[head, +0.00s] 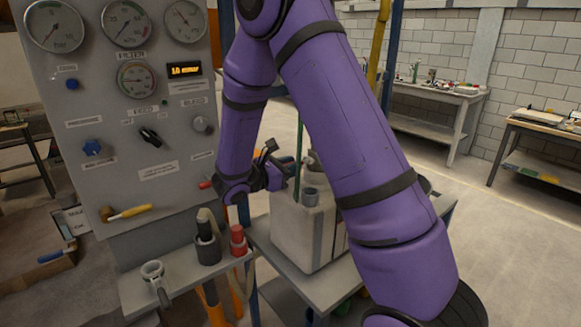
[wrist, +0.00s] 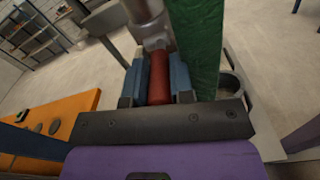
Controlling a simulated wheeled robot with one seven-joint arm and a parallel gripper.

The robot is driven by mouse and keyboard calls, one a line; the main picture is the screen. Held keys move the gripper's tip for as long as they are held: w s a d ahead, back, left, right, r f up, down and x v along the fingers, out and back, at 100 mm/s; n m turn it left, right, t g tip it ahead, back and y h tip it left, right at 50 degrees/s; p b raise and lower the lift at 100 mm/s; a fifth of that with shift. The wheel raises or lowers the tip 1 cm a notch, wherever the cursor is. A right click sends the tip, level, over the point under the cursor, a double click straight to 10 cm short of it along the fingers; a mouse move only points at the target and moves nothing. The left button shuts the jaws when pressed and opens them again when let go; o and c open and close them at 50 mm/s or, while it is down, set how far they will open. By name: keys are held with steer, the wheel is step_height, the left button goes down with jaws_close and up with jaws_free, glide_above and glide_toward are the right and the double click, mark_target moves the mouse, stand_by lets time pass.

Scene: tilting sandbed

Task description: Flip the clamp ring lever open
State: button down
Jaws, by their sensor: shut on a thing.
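In the wrist view, my gripper (wrist: 158,84) is shut on a red cylindrical grip (wrist: 159,78), one blue-grey finger on each side. The grip, which looks like the lever's handle, meets a silver metal part (wrist: 157,44) at its far end. A wider metal cylinder (wrist: 143,10) shows beyond it, cut off by the top edge. In the head view, my gripper (head: 272,162) is beside the upper part of a pale box-shaped container (head: 290,228). The red grip cannot be made out there, and my purple arm hides much of the area behind. The clamp ring itself is not clearly visible.
A green upright part (wrist: 197,45) stands close right of the fingers. A gauge panel (head: 75,85) fills the left of the head view. A grey shelf (head: 185,279) below it carries a metal mug (head: 153,275) and red and black fittings.

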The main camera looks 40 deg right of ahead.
steer(key=shift+d+r+y, duration=0.2)
steer(key=shift+r+y, duration=0.8)
steer(key=shift+y, duration=0.4)
steer(key=y, duration=0.1)
steer(key=r+y, duration=0.1)
steer(key=shift+d+r+y, duration=0.25)
steer(key=shift+d+y, duration=0.1)
steer(key=shift+y, duration=0.05)
steer(key=y, duration=0.1)
steer(key=d+r+y, duration=0.1)
steer(key=y, duration=0.1)
steer(key=shift+d+r, duration=0.15)
steer(key=shift+r, duration=0.1)
steer(key=shift+d+r+y, duration=0.2)
steer(key=shift+d+y, duration=0.1)
steer(key=shift+y, duration=0.4)
steer(key=shift+d+r+y, duration=0.2)
steer(key=shift+d+y, duration=0.05)
steer(key=shift+y, duration=0.45)
steer(key=c, duration=1)
jaws_free()
